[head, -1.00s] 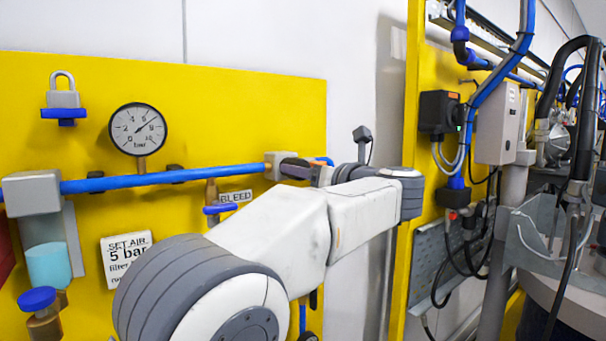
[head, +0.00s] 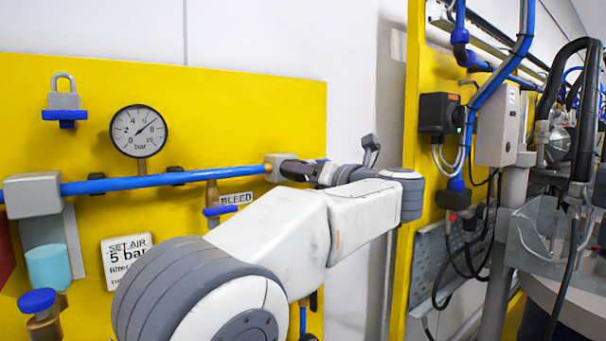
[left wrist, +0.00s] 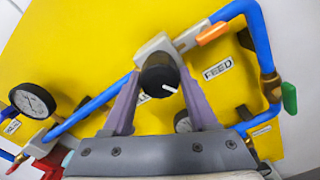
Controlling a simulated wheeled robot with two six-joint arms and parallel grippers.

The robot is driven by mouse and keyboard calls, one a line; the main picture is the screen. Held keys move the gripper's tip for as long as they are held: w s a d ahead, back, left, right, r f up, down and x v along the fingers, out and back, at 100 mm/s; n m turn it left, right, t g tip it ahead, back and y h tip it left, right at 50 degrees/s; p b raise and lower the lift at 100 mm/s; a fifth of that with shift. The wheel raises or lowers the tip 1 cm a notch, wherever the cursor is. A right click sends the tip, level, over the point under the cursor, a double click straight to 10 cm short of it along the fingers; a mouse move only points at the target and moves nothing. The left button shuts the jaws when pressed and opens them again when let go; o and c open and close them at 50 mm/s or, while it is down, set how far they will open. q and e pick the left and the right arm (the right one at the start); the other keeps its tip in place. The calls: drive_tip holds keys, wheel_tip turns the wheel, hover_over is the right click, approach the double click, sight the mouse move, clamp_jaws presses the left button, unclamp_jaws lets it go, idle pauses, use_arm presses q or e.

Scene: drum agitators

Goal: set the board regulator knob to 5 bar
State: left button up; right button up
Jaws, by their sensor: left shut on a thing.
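The regulator knob (left wrist: 160,78) is round and black with a white mark pointing to the lower right in the left wrist view. My left gripper (left wrist: 160,85) is shut on it, one finger on each side. In the head view the gripper (head: 297,169) reaches the grey regulator block (head: 272,168) at the right end of the blue pipe, and the knob is hidden. The round pressure gauge (head: 138,131) on the yellow board has its needle pointing to the upper right; the exact reading is too small to tell. It also shows in the left wrist view (left wrist: 33,101). My right gripper is not in view.
A "SET AIR 5 bar" sign (head: 126,258) hangs on the yellow board (head: 230,100). The blue pipe (head: 130,183), a blue-handled bleed valve (head: 220,210) and a padlock (head: 64,100) are near. In the wrist view, a "FEED" label (left wrist: 217,69) and green-handled valve (left wrist: 289,97) sit right of the knob.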

use_arm(q)
drive_tip(key=o, duration=1.4)
drive_tip(key=shift+c, duration=0.2)
drive_tip(key=b+v, duration=0.3)
drive_tip(key=v, duration=0.7)
drive_tip(key=shift+s+d, duration=0.15)
